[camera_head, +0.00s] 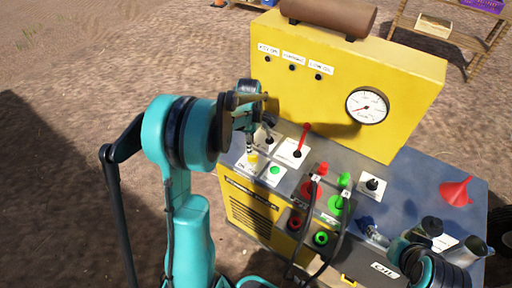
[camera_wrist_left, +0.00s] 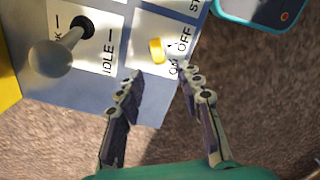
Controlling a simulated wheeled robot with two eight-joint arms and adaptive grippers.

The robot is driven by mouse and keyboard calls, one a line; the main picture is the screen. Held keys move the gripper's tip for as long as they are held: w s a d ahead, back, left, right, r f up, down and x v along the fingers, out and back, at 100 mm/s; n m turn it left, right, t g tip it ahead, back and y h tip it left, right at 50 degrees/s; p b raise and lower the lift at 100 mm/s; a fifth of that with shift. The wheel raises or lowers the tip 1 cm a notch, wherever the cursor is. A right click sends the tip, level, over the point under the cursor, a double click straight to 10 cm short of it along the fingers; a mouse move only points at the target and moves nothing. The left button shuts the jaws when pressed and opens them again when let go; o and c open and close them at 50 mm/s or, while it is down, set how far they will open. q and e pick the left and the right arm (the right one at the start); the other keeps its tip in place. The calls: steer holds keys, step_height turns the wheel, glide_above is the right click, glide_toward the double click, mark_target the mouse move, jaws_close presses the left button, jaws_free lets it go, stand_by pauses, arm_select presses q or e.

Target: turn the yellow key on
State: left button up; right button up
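The yellow key (camera_head: 253,157) sits on a white label plate at the left front of the machine's grey control panel. In the left wrist view the yellow key (camera_wrist_left: 157,50) shows beside the printed words ON and OFF. My left gripper (camera_head: 250,148) is above the key, pointing down at it. In the wrist view the left gripper (camera_wrist_left: 163,82) has its two fingers apart with nothing between them, and the key lies just beyond the tips. My right arm shows at the lower right; its fingers are not clear.
A grey-knobbed lever (camera_wrist_left: 50,58) marked IDLE stands next to the key plate. A green button (camera_head: 275,170) and a red lever (camera_head: 303,139) are close by. The yellow gauge housing (camera_head: 340,70) rises behind. A red funnel (camera_head: 456,190) stands on the right.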

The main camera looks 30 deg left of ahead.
mark_target(253, 159)
arm_select(q)
steer(key=shift+w+f, duration=0.2)
steer(key=shift+f, duration=0.15)
step_height(253, 159, down, 7)
steer(key=shift+s+f+b, duration=0.1)
steer(key=shift+f+b, duration=0.1)
steer(key=shift+b, duration=0.95)
jaws_close()
